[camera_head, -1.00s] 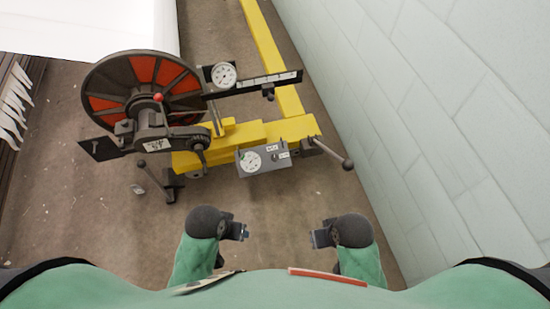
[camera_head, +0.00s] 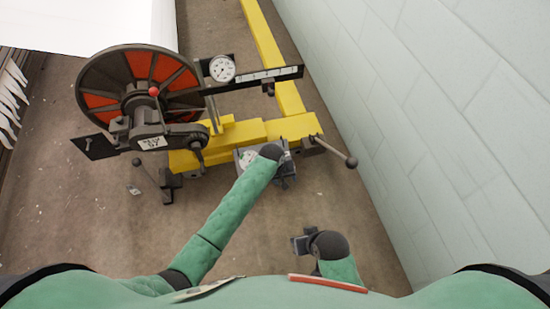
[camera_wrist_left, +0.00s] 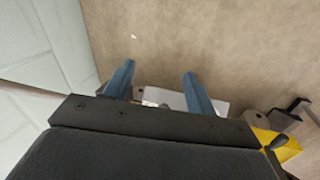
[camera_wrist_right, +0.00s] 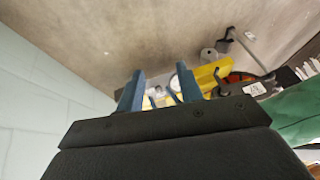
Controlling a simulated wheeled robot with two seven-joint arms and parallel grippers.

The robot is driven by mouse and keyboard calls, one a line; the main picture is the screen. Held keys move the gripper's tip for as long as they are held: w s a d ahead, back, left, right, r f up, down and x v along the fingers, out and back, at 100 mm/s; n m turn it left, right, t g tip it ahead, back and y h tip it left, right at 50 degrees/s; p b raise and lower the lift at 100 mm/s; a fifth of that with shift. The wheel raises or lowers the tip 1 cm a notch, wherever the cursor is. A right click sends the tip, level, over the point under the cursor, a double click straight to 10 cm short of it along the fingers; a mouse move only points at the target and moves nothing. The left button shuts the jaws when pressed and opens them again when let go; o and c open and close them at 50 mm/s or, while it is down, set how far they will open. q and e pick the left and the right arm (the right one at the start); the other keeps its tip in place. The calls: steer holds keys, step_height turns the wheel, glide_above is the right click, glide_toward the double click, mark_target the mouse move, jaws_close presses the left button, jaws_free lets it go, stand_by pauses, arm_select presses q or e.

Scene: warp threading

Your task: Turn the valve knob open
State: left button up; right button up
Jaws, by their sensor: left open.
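My left arm reaches forward over a small grey box (camera_head: 241,155) with a dial, at the front of the yellow machine frame (camera_head: 241,134). My left gripper (camera_head: 286,173) is at the box's right part and hides much of it. In the left wrist view its blue fingers (camera_wrist_left: 158,83) are apart, with a pale grey surface (camera_wrist_left: 174,100) beyond them. I cannot make out a valve knob; it may be hidden by the left hand. My right gripper (camera_head: 299,243) is open and empty, low and well short of the machine; its fingers (camera_wrist_right: 159,88) are apart in its wrist view.
A wheel with red panels (camera_head: 139,68) stands at the left, with a round gauge (camera_head: 222,68) on a dark bar beside it. A ball-ended lever (camera_head: 338,152) sticks out right of the box. A pale block wall (camera_head: 440,110) bounds the right side.

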arm_select(q)
steer(key=w+a+f+n+b, duration=0.1)
steer(key=w, duration=0.5)
steer(key=w+a+f+n+y, duration=0.1)
steer(key=w+a+f, duration=0.1)
steer(key=w, duration=0.4)
steer(key=w+a+f+n+y+b, duration=0.1)
steer(key=w+f, duration=0.1)
steer(key=w, duration=0.4)
steer(key=shift+w+a+f+n+b, duration=0.2)
steer(key=shift+w+a+n+b, duration=0.05)
steer(key=shift+n+b, duration=0.15)
steer(key=f, duration=0.4)
steer(key=f+b, duration=0.1)
steer(key=f, duration=0.1)
steer(key=shift+w+d, duration=0.15)
steer(key=shift+d, duration=0.15)
steer(key=shift+f, duration=0.85)
arm_select(e)
steer(key=a+f+t, duration=0.1)
steer(key=a+f, duration=0.2)
steer(key=f, duration=1)
steer(key=shift+w+t+y, duration=0.2)
steer(key=shift+t+y, duration=0.1)
steer(key=shift+y, duration=0.1)
arm_select(q)
steer(key=c, duration=1)
steer(key=shift+d, duration=0.1)
